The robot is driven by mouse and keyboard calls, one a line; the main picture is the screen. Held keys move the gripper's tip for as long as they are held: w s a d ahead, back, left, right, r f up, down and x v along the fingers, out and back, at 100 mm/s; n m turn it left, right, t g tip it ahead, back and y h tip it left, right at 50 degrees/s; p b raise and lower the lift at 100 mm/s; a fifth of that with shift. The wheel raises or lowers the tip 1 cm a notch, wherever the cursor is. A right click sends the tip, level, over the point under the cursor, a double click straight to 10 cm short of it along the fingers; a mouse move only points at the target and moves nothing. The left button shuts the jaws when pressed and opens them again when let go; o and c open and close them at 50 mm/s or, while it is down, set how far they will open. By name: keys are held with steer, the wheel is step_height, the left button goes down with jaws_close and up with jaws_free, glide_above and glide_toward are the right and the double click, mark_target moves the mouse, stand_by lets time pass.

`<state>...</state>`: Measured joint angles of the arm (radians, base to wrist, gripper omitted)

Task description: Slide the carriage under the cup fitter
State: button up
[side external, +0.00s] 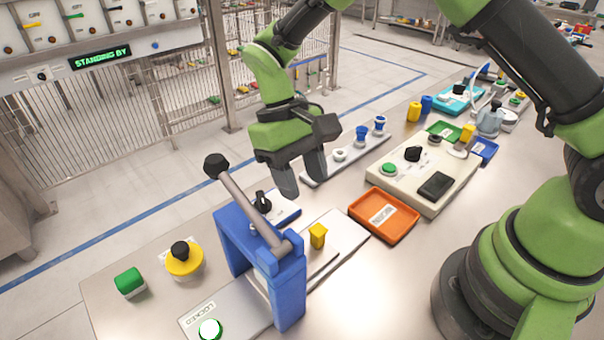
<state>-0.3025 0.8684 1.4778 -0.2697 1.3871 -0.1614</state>
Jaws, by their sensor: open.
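The cup fitter appears to be the blue arch-shaped press (289,290), with a grey lever ending in a black knob (216,165) that points up and to the left. A yellow upright block (318,236) stands on a flat pale plate (345,235) just right of the arch. This block and plate look like the carriage and its track, but I cannot tell exactly where one ends. The block is outside the arch. My gripper (300,180) is open and empty, fingers pointing down, above and behind the arch and yellow block. It touches neither.
A plate marked LOCKED (200,312) with a lit green-rimmed button (210,329) lies at the front. A yellow-based black knob (183,258) and green block (130,283) are left. An orange tray (410,217) and beige control box (435,160) are right. A screen (100,57) reads STANDING BY.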

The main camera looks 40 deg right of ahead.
mark_target(318, 231)
steer(key=s+n+t, duration=0.1)
steer(key=n, duration=0.4)
steer(key=s+n+t, duration=0.1)
steer(key=n, duration=0.4)
steer(key=s+n+t, duration=0.1)
steer(key=n, duration=0.4)
steer(key=shift+s+d+r+n+t, duration=0.2)
steer(key=shift+n+t, duration=0.1)
steer(key=shift+t, duration=0.1)
steer(key=shift+s+n+t, duration=0.2)
steer(key=shift+n+t, duration=0.1)
steer(key=shift+n, duration=0.8)
step_height(318, 231, down, 10)
steer(key=shift+r, duration=0.1)
steer(key=shift+a, duration=0.15)
jaws_close()
